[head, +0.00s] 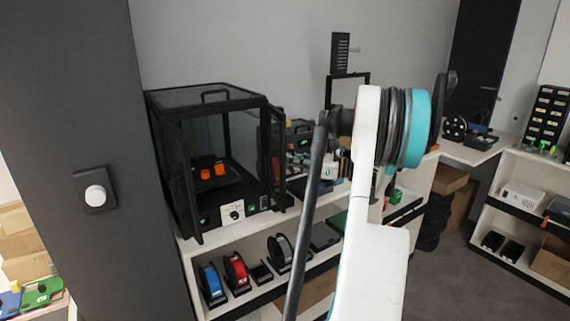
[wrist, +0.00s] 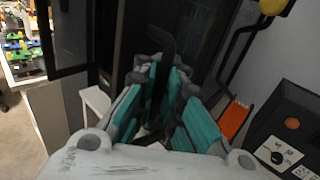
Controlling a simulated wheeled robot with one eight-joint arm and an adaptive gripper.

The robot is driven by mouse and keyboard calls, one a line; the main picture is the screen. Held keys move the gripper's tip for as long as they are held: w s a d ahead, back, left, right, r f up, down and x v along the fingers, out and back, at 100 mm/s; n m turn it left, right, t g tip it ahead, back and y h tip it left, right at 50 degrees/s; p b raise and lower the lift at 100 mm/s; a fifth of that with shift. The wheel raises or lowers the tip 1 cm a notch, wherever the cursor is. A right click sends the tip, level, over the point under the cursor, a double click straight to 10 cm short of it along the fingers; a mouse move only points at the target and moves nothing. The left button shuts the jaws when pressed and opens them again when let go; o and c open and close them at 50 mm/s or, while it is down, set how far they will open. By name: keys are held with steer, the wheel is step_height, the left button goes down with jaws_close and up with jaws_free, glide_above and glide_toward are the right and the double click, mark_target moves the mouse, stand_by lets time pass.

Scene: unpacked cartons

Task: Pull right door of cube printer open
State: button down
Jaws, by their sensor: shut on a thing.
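The cube printer (head: 215,101) is a black-framed box with clear panels on the shelf top, left of centre in the head view. Its left door (head: 180,170) is swung outward. Its right door (head: 274,150) also stands out from the frame at an angle. Orange parts (head: 208,168) sit inside. In the wrist view my gripper (wrist: 163,78), with teal pads, is shut on a dark curved bar (wrist: 166,45), which looks like the right door's handle. The dark glazed panel lies beyond it. In the head view my arm hides the gripper.
A dark pillar with a white knob (head: 95,196) stands left of the printer. A black device with a knob (wrist: 286,128) is close to my gripper's right in the wrist view. Open floor (head: 450,285) shows at right.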

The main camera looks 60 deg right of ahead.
steer(key=shift+s+d+f, duration=0.1)
steer(key=shift+s+d, duration=0.15)
steer(key=shift+d, duration=0.25)
steer(key=c, duration=2)
jaws_free()
steer(key=shift+c, duration=0.2)
steer(key=shift+o, duration=0.2)
steer(key=shift+s+d, duration=0.1)
steer(key=shift+s, duration=0.15)
steer(key=shift+w, duration=0.15)
steer(key=v, duration=1.2)
